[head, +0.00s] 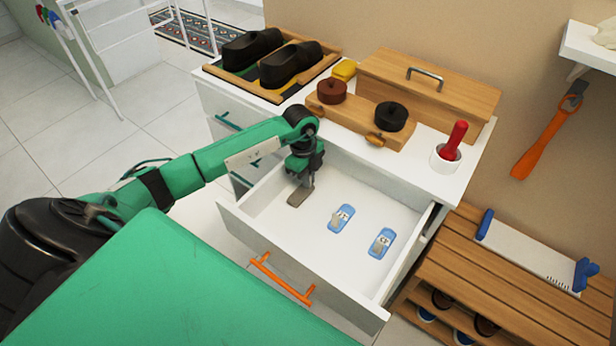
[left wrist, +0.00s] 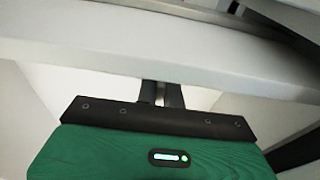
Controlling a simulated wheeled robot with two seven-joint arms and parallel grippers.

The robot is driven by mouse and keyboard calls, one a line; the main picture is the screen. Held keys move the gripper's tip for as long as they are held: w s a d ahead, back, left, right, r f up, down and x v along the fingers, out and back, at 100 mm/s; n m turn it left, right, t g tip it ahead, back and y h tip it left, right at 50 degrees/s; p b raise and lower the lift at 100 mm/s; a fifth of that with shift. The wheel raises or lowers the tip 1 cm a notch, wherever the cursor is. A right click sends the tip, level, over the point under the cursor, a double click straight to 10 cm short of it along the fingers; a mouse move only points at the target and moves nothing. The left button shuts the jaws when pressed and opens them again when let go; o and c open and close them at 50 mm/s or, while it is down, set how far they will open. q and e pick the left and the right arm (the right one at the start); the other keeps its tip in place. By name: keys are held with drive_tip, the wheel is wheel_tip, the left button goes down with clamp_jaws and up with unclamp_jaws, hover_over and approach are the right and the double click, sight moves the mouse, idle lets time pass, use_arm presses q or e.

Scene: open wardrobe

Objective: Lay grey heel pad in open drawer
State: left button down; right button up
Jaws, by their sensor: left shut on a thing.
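The grey heel pad (head: 298,198) is a small flat grey piece in the head view, at the jaws of my left gripper (head: 306,181). My left gripper points down inside the left part of the open drawer (head: 262,205) and is shut on the pad. I cannot tell whether the pad touches the drawer floor. In the left wrist view the gripper's fingers (left wrist: 162,94) show close together, and the pad is hidden. My right gripper is not in view.
Two blue packs (head: 342,218) (head: 382,243) lie in the drawer, right of the pad. The drawer has an orange handle (head: 281,279). On the dresser top stand a tray with black shoes (head: 290,64), a wooden box (head: 428,88) and a red-handled tool (head: 454,140).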

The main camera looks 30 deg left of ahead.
use_arm(q)
drive_tip(key=shift+f, duration=0.15)
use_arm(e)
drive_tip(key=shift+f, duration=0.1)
use_arm(q)
drive_tip(key=c, duration=1.5)
unclamp_jaws()
drive_tip(key=shift+c, duration=0.2)
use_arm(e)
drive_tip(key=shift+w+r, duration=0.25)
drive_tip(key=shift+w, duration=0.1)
